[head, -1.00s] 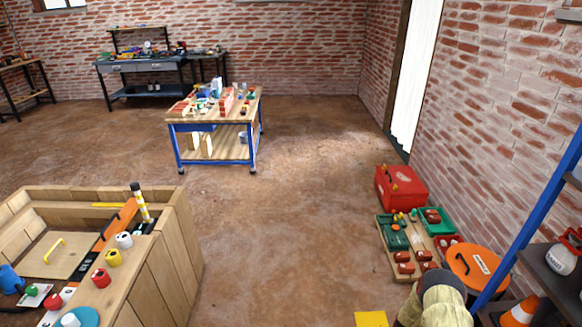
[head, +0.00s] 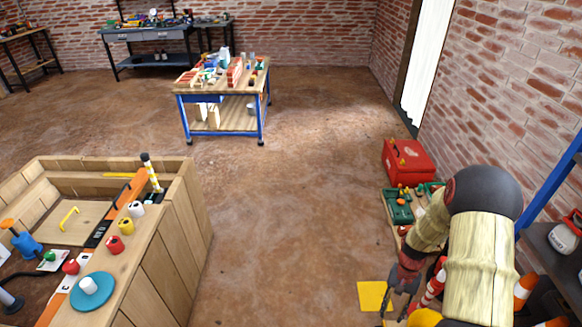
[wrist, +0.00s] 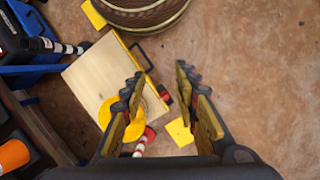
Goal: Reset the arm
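My arm shows at the lower right of the head view, bent, with my gripper (head: 402,282) low and pointing toward the floor near a yellow square (head: 374,296). In the wrist view my gripper (wrist: 158,72) has its two dark, yellow-padded fingers spread apart, with nothing held between them. The yellow square also shows beyond the fingers in the wrist view (wrist: 180,132). A red-and-white striped post or cone (head: 430,288) stands beside the gripper, partly hidden by my arm.
A red toolbox (head: 408,161) and a tool tray (head: 397,210) lie by the right wall. A dark shelf (head: 556,262) stands at the right. A wooden bench (head: 165,250) is at the left, a blue-framed table (head: 222,125) further back. The middle floor is clear.

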